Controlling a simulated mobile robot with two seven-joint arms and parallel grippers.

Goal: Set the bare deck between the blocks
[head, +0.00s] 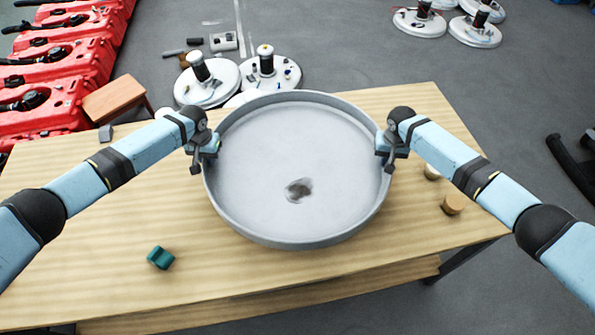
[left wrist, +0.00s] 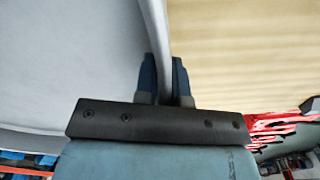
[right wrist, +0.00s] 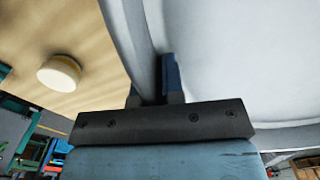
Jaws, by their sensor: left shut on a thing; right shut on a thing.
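The bare deck (head: 255,150) is a wide round grey pan with a raised rim and a dark mark on its floor. It is over the middle of the wooden table; I cannot tell whether it touches the tabletop. My left gripper (head: 205,156) is shut on its left rim, and the rim shows between the fingers in the left wrist view (left wrist: 166,80). My right gripper (head: 387,156) is shut on its right rim, also seen in the right wrist view (right wrist: 150,82). A teal block (head: 160,257) lies on the table at front left. Anything under the deck is hidden.
Two round tan pieces (head: 453,204) (head: 432,171) are on the table (head: 90,215) at right. A small grey piece (head: 105,133) is at its back left edge. Beyond the table are red machines (head: 60,60), a brown wooden stool (head: 114,97) and white discs with dark posts (head: 268,72).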

